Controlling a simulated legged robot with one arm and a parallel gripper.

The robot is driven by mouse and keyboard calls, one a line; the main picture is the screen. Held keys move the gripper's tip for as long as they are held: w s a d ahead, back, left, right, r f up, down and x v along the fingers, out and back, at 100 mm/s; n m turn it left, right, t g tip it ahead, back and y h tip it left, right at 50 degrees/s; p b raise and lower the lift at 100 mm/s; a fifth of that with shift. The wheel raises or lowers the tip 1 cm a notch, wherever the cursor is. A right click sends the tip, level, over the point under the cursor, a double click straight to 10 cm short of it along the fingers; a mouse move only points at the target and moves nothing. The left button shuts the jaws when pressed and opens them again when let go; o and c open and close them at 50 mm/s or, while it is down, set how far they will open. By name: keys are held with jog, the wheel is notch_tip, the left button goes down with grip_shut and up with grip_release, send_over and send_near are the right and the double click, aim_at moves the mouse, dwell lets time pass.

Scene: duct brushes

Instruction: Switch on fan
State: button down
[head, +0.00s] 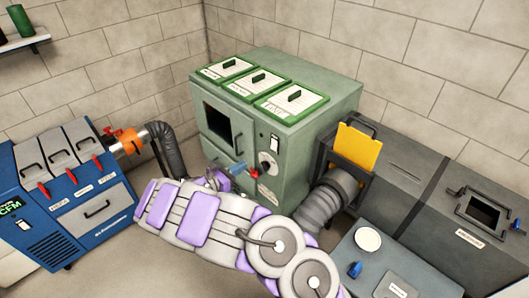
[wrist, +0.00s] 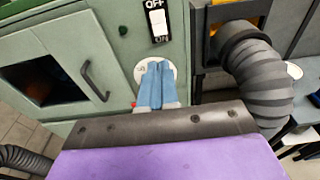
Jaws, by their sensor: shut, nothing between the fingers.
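The fan switch (head: 275,142) is a white rocker on a black plate on the front of the green cabinet (head: 320,88). In the wrist view the switch (wrist: 158,22) has OFF printed above it and ON below; I cannot tell which way the rocker is pressed. My gripper (head: 240,169) is in front of the cabinet, left of and below the switch in the head view. In the wrist view its blue fingers (wrist: 157,68) are together and empty, below the switch and over a round white dial (wrist: 142,70), partly hiding it.
The cabinet's handled door (wrist: 85,85) with a dark window is left of my fingers. A grey ribbed hose (wrist: 255,75) is close on the right. A blue machine (head: 75,190) stands at left, a dark grey duct box (head: 410,180) with a yellow plate (head: 357,148) at right.

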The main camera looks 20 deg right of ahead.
jog(key=b+x, duration=0.2)
jog(key=x, duration=1)
jog(key=shift+w+d+f+b, duration=0.1)
jog(key=shift+d+b, duration=0.2)
jog(key=shift+b, duration=0.05)
jog(key=shift+w+d, duration=0.25)
jog(key=shift+d, duration=0.15)
jog(key=shift+d+f+b, duration=0.1)
jog(key=shift+d+b, duration=0.05)
jog(key=shift+b, duration=0.3)
jog(key=p, duration=0.3)
send_near(273, 149)
jog(key=s+a+f, duration=0.2)
jog(key=a+f, duration=0.1)
jog(key=a, duration=0.3)
jog(key=shift+a, duration=0.2)
